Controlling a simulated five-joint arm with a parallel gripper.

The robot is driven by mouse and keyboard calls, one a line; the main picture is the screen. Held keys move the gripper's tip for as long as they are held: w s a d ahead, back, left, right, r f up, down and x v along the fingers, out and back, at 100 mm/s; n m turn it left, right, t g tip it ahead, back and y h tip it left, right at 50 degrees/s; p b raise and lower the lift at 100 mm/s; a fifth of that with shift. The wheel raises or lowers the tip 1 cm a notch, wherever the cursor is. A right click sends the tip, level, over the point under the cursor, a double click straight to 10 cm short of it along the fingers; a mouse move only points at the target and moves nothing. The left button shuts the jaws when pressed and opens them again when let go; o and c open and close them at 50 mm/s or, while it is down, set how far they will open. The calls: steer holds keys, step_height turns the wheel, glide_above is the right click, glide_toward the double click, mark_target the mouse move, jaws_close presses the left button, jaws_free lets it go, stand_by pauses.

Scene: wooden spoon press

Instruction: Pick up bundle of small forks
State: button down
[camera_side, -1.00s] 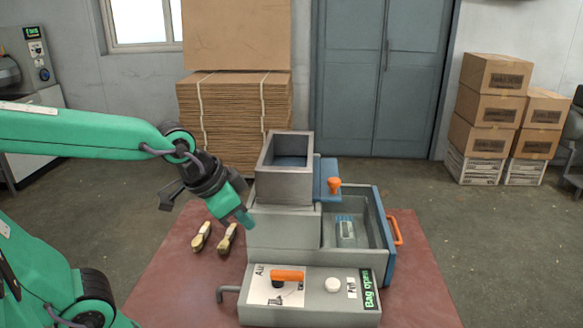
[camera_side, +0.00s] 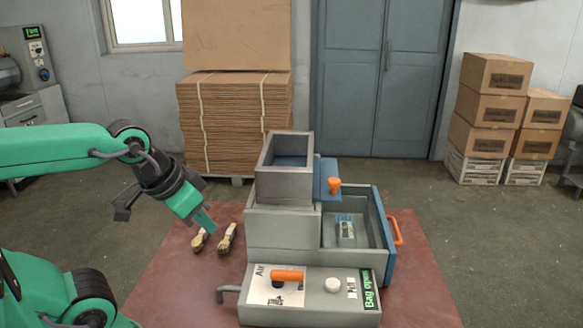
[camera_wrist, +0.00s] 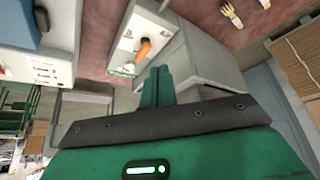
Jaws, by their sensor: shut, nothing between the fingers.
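Two small wooden utensil bundles lie side by side on the red-brown table, a left one (camera_side: 199,240) and a right one (camera_side: 228,238). In the wrist view they show at the top edge: one with fork-like prongs (camera_wrist: 231,15) and another cut off by the frame (camera_wrist: 264,3). In the side view I cannot tell which bundle is the small forks. My gripper (camera_side: 208,226) is shut and empty, above the table close to the bundles and left of the machine. In the wrist view its green fingers (camera_wrist: 158,84) are together, and the bundles are apart from them.
A grey press machine (camera_side: 283,228) stands right of the bundles, with an open drawer (camera_side: 375,215) holding a small packet (camera_side: 346,230). In front is a control box (camera_side: 310,312) with an orange lever (camera_side: 288,275). Table left of the bundles is bare.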

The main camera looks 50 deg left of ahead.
steer(key=c, duration=2.1)
jaws_free()
steer(key=o, duration=0.8)
step_height(320, 180, up, 5)
steer(key=n+g, duration=0.6)
steer(key=n, duration=0.2)
glide_above(227, 237)
step_height(227, 237, down, 24)
steer(key=shift+r, duration=0.15)
